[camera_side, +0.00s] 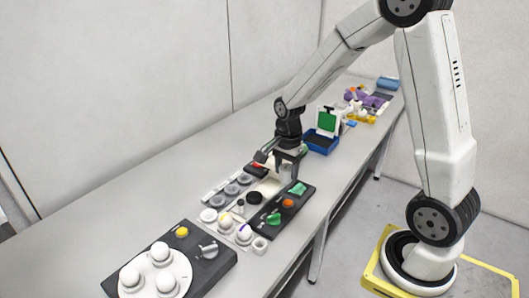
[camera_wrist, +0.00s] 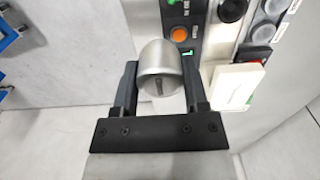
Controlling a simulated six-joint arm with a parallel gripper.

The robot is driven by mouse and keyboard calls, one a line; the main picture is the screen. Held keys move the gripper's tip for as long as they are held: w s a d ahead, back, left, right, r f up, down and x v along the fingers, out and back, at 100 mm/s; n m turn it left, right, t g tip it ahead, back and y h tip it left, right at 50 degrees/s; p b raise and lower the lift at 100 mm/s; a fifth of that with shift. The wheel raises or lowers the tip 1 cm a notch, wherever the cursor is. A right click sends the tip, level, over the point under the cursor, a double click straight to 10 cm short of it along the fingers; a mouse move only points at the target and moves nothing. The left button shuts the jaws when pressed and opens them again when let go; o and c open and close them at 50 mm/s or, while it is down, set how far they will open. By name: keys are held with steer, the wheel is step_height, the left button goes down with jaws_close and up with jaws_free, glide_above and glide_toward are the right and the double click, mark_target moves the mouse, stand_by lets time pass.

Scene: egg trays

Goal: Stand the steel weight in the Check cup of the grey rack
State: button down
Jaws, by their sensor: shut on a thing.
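The steel weight (camera_wrist: 160,72), a silvery cylinder with a rounded end, is between the two fingers of my gripper (camera_wrist: 160,88) in the wrist view. My gripper is shut on it. The grey rack (camera_side: 224,187) with several round cups lies to the gripper's left in the side view. Its cups (camera_wrist: 264,33) show at the upper right in the wrist view. I cannot read which cup is Check.
The black control panel (camera_side: 268,226) has an orange button (camera_wrist: 179,34) and green parts. A cream block (camera_wrist: 238,84) is right of my gripper in the wrist view. White eggs on a round plate (camera_side: 150,283) stand nearer the side camera. A blue box (camera_side: 321,143) is behind.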

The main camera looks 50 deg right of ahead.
step_height(320, 180, up, 3)
steer(key=shift+f, duration=0.1)
steer(key=shift+w+d, duration=0.1)
steer(key=shift+w, duration=0.2)
steer(key=shift+w+d, duration=2.45)
steer(key=shift+w, duration=3.3)
steer(key=shift+w+d, duration=2.45)
steer(key=shift+w, duration=3.25)
step_height(320, 180, down, 12)
steer(key=shift+f, duration=0.25)
steer(key=shift+f, duration=2.9)
steer(key=shift+f, duration=0.65)
